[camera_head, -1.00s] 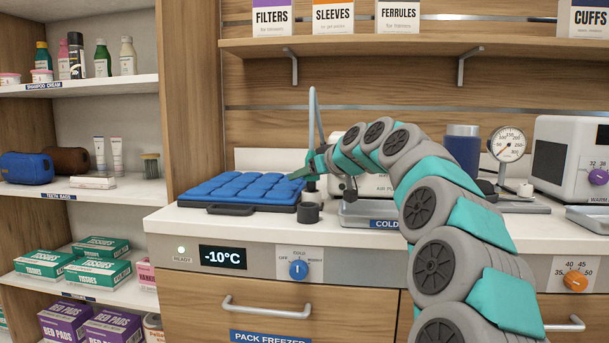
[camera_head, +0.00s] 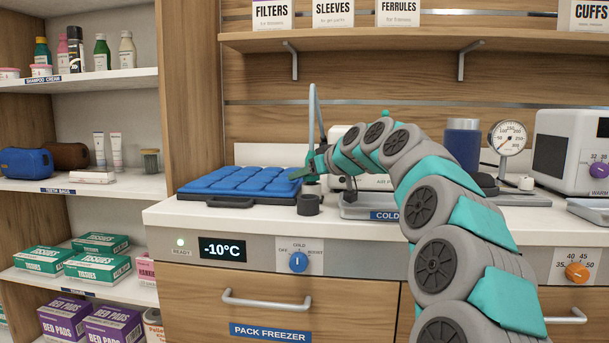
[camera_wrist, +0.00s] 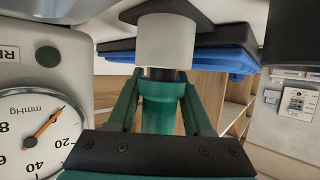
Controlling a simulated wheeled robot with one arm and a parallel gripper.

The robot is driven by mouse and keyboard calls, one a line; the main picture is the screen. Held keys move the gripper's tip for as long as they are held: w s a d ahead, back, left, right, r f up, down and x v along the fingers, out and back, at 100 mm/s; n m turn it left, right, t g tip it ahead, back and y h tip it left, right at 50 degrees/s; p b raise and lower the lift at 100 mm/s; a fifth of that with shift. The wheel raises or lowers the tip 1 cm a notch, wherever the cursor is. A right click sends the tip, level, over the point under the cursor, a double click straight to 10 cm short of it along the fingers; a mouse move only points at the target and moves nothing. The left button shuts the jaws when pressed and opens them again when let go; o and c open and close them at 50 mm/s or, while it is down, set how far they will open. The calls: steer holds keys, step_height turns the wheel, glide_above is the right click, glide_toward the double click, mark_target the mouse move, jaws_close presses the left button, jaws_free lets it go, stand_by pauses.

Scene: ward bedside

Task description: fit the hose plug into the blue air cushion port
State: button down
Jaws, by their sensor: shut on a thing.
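The blue air cushion (camera_head: 238,181), a quilted pad in a dark tray, lies on the left of the counter. Its port seems to be the short black cylinder (camera_head: 308,205) at its right front corner. My gripper (camera_head: 308,173) is just above that cylinder. In the wrist view its fingers (camera_wrist: 160,108) are shut on the hose plug, a green body (camera_wrist: 160,112) with a dark neck and a white collar (camera_wrist: 167,42). A dark flanged piece lies beyond the collar. The grey hose (camera_head: 313,112) rises behind. Whether plug and port touch cannot be told.
A steel tray (camera_head: 368,213) and the air pump stand right of the port, close to my wrist. A pressure gauge (camera_head: 508,138) and white warmer (camera_head: 570,150) are further right. A shelf (camera_head: 400,45) hangs above. The counter's front strip is clear.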

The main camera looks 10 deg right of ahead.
steer(key=shift+f, duration=0.35)
steer(key=shift+c, duration=1.2)
jaws_free()
steer(key=shift+f, duration=0.1)
steer(key=shift+s, duration=0.1)
steer(key=b+v, duration=0.1)
steer(key=v, duration=0.7)
steer(key=shift+d, duration=0.1)
